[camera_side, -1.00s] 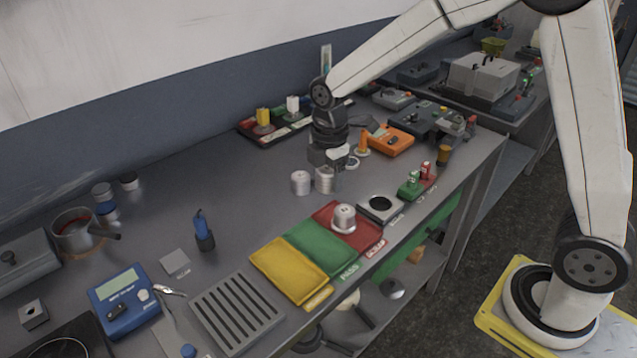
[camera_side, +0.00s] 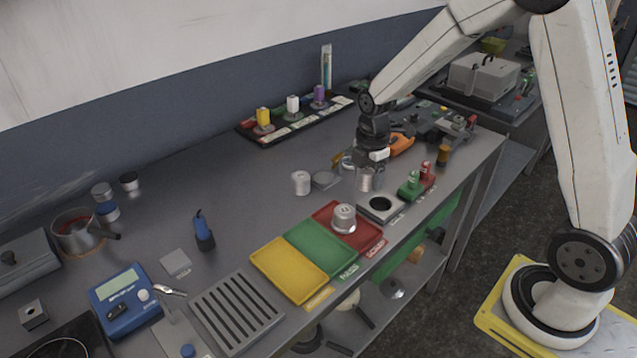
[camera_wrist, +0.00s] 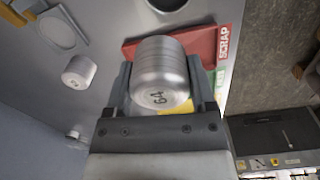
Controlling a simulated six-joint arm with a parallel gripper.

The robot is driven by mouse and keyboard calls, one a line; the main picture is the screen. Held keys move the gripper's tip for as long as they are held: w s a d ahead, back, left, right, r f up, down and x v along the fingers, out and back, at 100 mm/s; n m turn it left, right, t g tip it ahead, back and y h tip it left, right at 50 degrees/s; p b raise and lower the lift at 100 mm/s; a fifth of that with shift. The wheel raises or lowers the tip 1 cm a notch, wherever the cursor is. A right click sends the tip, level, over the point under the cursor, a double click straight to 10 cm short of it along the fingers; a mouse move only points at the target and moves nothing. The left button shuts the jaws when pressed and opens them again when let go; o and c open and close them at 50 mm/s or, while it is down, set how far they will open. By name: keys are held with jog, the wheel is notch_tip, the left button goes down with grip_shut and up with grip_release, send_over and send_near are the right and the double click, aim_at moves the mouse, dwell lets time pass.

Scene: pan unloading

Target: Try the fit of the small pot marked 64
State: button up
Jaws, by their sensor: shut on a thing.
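My gripper (camera_side: 371,176) is shut on the small silver pot marked 64 (camera_wrist: 160,75). In the wrist view the pot sits between the two fingers of my gripper (camera_wrist: 162,72), its number readable. In the side view the held pot (camera_side: 364,181) is just behind and left of the pale square plate with a dark round hole (camera_side: 364,208). It appears above the bench and outside the hole. Part of the plate with the hole also shows at the top edge of the wrist view (camera_wrist: 185,7).
A second silver pot (camera_side: 300,183) stands left, beside a grey round-marked plate (camera_side: 325,179). Another pot (camera_side: 344,217) stands in the red SCRAP tray (camera_side: 364,236). Green (camera_side: 318,250) and yellow (camera_side: 287,271) trays adjoin it.

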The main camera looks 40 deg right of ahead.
jog(key=d, duration=0.1)
jog(key=s+d+f, duration=0.1)
jog(key=s+d, duration=0.1)
jog(key=d, duration=0.1)
jog(key=shift+f, duration=0.35)
jog(key=shift+w+f, duration=0.1)
jog(key=shift+f, duration=0.25)
jog(key=shift+f, duration=1.8)
jog(key=shift+f, duration=0.6)
dwell(0.6)
dwell(0.4)
jog(key=o, duration=1.2)
jog(key=shift+r, duration=0.1)
jog(key=shift+r, duration=3.85)
